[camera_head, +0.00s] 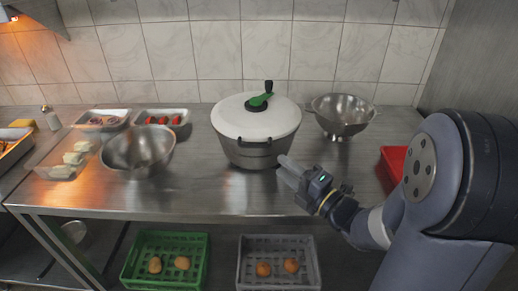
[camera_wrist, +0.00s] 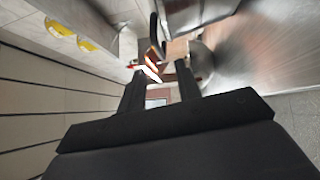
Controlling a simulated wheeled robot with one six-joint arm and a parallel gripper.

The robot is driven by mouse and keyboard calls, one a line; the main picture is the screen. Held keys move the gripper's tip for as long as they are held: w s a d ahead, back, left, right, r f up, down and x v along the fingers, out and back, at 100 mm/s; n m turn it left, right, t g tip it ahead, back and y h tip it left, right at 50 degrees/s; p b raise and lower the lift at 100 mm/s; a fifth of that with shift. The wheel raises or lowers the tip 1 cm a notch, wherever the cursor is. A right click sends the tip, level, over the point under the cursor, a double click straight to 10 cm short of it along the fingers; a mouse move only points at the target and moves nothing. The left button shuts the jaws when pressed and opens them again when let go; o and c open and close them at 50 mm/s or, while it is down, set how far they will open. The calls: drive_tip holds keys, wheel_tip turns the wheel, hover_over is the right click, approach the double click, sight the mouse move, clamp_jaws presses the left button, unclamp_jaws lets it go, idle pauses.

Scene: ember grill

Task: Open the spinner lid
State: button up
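The spinner is a silver pot (camera_head: 252,152) with a dark side handle, standing at the middle of the steel counter. Its white lid (camera_head: 228,118) lies on top, with a green crank (camera_head: 259,100) and an upright black knob (camera_head: 268,86). The lid looks seated on the pot. My gripper (camera_head: 284,165) is at the pot's lower right front, close to its wall; I cannot tell if they touch. In the wrist view my gripper (camera_wrist: 160,72) has its two fingers apart with nothing clearly held between them. The lid is not clearly recognisable in that view.
A metal colander (camera_head: 342,114) stands right of the spinner and a steel bowl (camera_head: 138,150) left of it. A red bin (camera_head: 393,160) is at the right. A green crate (camera_head: 166,245) and a grey crate (camera_head: 279,247) are below the counter. The counter front is clear.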

sight(255, 145)
drive_tip(key=shift+n, duration=0.3)
drive_tip(key=p+x, duration=0.3)
drive_tip(key=x, duration=0.8)
drive_tip(key=shift+s+a+r, duration=0.1)
drive_tip(key=shift+s+a, duration=0.05)
drive_tip(key=shift+s, duration=0.05)
drive_tip(key=shift+c, duration=0.4)
clamp_jaws()
